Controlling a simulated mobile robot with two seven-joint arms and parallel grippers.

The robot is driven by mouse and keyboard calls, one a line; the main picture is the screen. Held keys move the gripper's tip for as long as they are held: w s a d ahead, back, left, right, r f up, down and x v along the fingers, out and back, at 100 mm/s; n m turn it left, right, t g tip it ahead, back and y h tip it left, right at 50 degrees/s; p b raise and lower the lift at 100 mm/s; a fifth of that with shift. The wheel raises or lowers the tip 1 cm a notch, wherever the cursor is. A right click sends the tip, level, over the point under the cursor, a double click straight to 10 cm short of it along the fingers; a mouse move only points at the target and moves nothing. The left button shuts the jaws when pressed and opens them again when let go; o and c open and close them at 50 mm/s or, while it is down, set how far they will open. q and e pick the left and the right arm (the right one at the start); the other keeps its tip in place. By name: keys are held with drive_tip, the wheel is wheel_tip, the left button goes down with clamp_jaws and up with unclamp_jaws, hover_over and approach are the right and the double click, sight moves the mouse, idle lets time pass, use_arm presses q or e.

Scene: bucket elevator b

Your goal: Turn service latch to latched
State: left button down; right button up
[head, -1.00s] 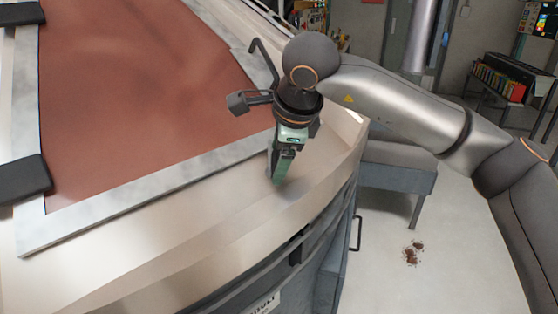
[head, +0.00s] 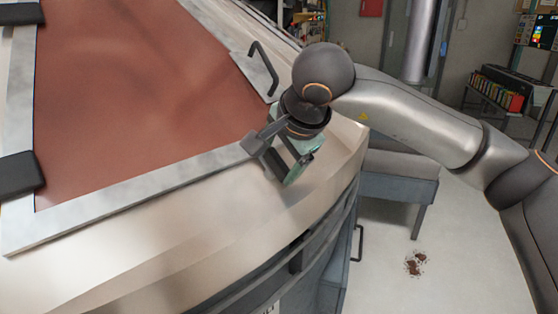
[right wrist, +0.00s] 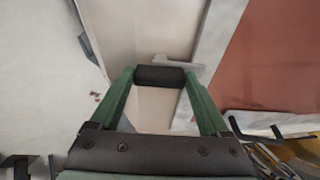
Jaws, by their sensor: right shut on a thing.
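My right gripper (head: 290,182) is at the near right corner of the panel frame, over the pale metal rim. In the right wrist view, its green fingers (right wrist: 160,78) are closed on the two ends of a short black cylindrical grip (right wrist: 158,76). A light grey metal piece (right wrist: 182,66) shows just behind the grip; I take these to be the service latch. My left gripper is not in view.
A red-brown panel (head: 130,95) with a grey frame (head: 120,203) fills the left. A dark bent handle (head: 264,68) stands by its right edge. Black blocks (head: 20,174) sit on the left side. A grey bench (head: 398,180) and open floor (head: 450,255) lie to the right.

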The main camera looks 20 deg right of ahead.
drive_tip(key=shift+r, duration=0.1)
idle(0.3)
drive_tip(key=o, duration=1.2)
drive_tip(key=v, duration=1.2)
drive_tip(key=shift+s+r, duration=0.15)
drive_tip(key=shift+r, duration=0.05)
